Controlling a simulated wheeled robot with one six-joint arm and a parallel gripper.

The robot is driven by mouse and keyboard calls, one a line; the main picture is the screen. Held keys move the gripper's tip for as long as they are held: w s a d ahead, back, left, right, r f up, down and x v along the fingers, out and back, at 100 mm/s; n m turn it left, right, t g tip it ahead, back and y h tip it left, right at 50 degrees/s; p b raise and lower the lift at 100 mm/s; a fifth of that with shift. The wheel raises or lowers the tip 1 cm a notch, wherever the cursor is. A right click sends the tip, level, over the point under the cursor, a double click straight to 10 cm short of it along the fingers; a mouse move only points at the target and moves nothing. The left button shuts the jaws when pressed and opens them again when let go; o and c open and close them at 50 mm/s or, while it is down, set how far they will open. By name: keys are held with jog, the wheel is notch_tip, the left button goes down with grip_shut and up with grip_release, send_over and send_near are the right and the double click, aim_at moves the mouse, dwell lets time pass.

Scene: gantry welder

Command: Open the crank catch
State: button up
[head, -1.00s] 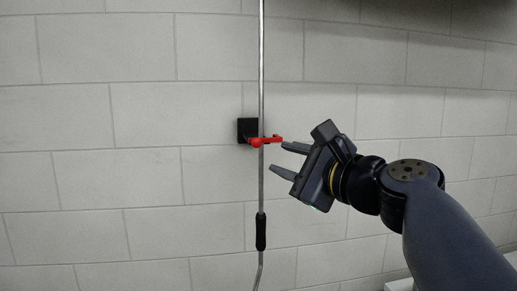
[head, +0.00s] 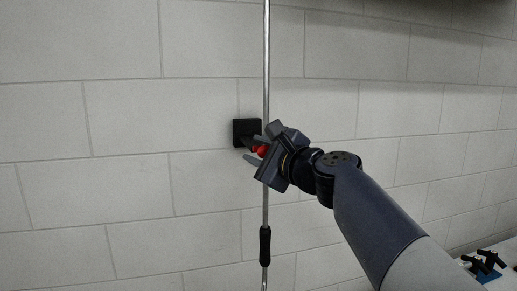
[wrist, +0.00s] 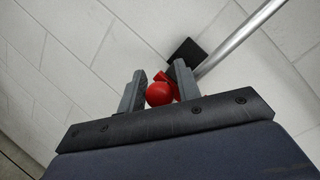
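The crank catch is a red part (head: 262,151) on a black wall block (head: 245,131). In the head view my gripper hides most of the red part. In the wrist view a red ball end (wrist: 159,93) shows, with the black block (wrist: 187,53) behind it. A metal crank rod (head: 266,60) runs vertically past the catch, with a black grip (head: 265,246) lower down. My gripper (head: 252,148) is at the catch. In the wrist view its open fingers (wrist: 157,88) stand on either side of the red ball; the right finger is very close to the red part.
A pale block wall (head: 110,120) lies behind everything. At the lower right, a white surface (head: 500,278) carries blue and black items (head: 486,264).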

jog(key=shift+c, duration=0.2)
grip_shut()
jog(key=shift+f, duration=0.1)
